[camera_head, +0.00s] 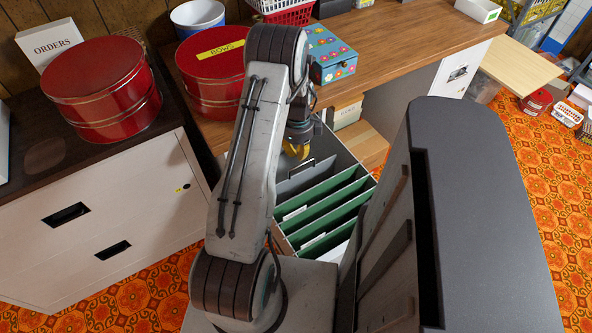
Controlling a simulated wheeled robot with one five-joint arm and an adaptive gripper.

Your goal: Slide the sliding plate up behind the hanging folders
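The hanging folders (327,205) are green with white tabs and stand in a row in an open file drawer. A dark grey plate (302,180), which looks like the sliding plate, stands at the far end of the row, with a small metal fitting at its top. My gripper (297,152) has yellowish fingertips and hangs over or close to the far end of the drawer, near the plate. Whether it touches the plate I cannot tell. The fingers are small and partly hidden by my arm, so their opening is unclear. My arm also hides the drawer's left side.
A wooden desk (405,40) stands behind the drawer, with a flowered blue box (330,55) near its edge. Red round tins (104,85) stand at the left, one on a white cabinet (110,225). Orange patterned carpet (548,165) is open at the right.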

